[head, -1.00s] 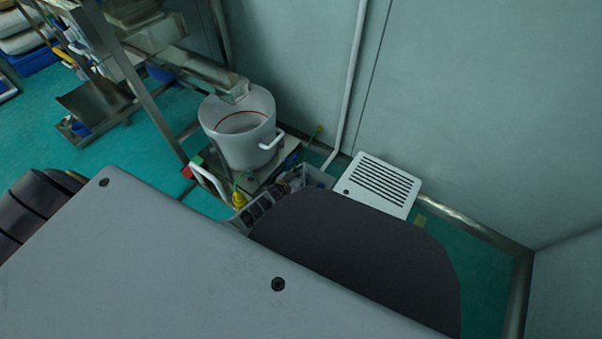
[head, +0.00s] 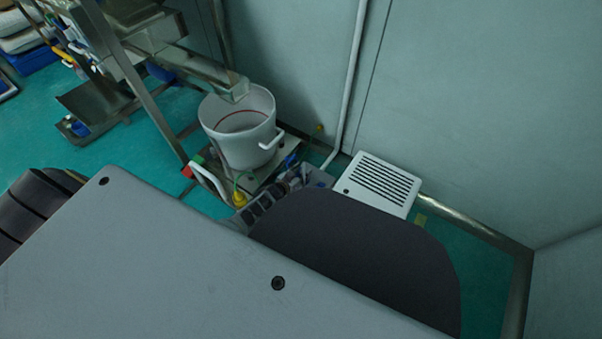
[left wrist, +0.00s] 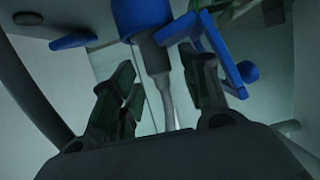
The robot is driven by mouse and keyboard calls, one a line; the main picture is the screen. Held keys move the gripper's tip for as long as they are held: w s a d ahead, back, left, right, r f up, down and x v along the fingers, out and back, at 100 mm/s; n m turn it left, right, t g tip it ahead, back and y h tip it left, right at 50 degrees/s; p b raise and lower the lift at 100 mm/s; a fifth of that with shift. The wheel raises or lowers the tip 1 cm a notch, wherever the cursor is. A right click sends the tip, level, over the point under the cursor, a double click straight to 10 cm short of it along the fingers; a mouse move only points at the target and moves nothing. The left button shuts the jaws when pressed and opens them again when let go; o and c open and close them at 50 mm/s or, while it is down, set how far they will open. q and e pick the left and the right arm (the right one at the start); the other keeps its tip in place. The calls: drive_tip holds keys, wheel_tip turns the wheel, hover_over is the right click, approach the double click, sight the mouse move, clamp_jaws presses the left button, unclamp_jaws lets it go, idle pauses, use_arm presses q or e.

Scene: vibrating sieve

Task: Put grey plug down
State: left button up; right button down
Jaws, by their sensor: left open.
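In the left wrist view my left gripper (left wrist: 168,82) is open, its two dark fingers spread apart. A grey plug-like piece with a grey cord (left wrist: 157,67) runs down between the fingers from a blue round socket body (left wrist: 142,14). Gaps show on both sides of it, so the fingers look clear of it. In the head view my own arm hides most of the foreground. The plug and the left fingertips cannot be made out clearly there. My right gripper is not in view.
A white bucket (head: 241,143) with a handle stands under a metal chute (head: 205,70). A yellow plug (head: 239,198) and blue connectors (head: 291,160) lie close by. A white vented box (head: 378,184) stands by the wall. Another blue bracket (left wrist: 225,52) sits close to the right finger.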

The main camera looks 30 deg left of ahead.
use_arm(q)
drive_tip(key=shift+r, duration=0.1)
drive_tip(key=shift+r, duration=0.15)
drive_tip(key=p+v, duration=0.6)
drive_tip(key=v, duration=0.6)
drive_tip(key=shift+p, duration=0.4)
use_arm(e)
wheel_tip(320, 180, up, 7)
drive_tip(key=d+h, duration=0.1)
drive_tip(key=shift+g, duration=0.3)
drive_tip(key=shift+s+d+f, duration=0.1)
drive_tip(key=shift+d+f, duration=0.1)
use_arm(q)
drive_tip(key=shift+s+d, duration=0.1)
drive_tip(key=shift+s, duration=0.05)
